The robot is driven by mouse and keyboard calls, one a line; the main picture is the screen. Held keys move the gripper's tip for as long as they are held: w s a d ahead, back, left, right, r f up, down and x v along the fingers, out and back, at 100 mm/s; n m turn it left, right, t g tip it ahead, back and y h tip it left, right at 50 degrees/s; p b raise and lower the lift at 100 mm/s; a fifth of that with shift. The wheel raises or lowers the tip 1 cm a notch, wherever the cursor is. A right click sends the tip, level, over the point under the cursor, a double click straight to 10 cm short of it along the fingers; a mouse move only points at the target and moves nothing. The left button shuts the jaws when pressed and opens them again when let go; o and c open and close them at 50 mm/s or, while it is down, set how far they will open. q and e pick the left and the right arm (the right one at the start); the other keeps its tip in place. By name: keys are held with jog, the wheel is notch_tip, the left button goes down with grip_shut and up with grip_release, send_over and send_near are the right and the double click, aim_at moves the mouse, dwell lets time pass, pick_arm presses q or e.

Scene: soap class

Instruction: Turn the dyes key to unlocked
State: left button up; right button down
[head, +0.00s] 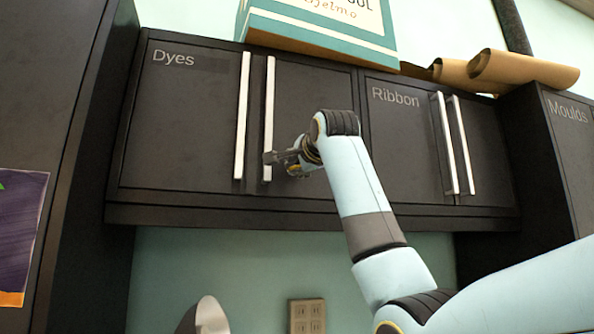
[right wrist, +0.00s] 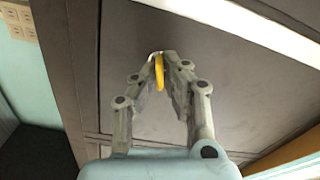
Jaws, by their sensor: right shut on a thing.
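The dark Dyes cabinet (head: 182,115) hangs on the wall with two closed doors and two long pale handles, its label at the upper left. My right gripper (head: 272,158) is at the lower end of the right handle (head: 268,118), in front of the right door. In the right wrist view the fingertips of my right gripper (right wrist: 163,60) are closed on a small yellow key (right wrist: 158,72) at the dark door face. My left gripper is out of view.
The Ribbon cabinet (head: 395,150) adjoins on the right, with two pale handles, and the Moulds cabinet (head: 570,150) lies beyond. A teal and white box (head: 315,30) and brown rolls (head: 520,70) rest on top. A wall socket (head: 307,316) is below.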

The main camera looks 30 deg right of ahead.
jog(key=shift+f+m+b, duration=0.1)
jog(key=shift+m+b, duration=0.4)
jog(key=shift+m, duration=1.5)
jog(key=c, duration=1.5)
grip_release()
jog(key=shift+d, duration=0.1)
jog(key=shift+o, duration=0.2)
jog(key=v, duration=1.2)
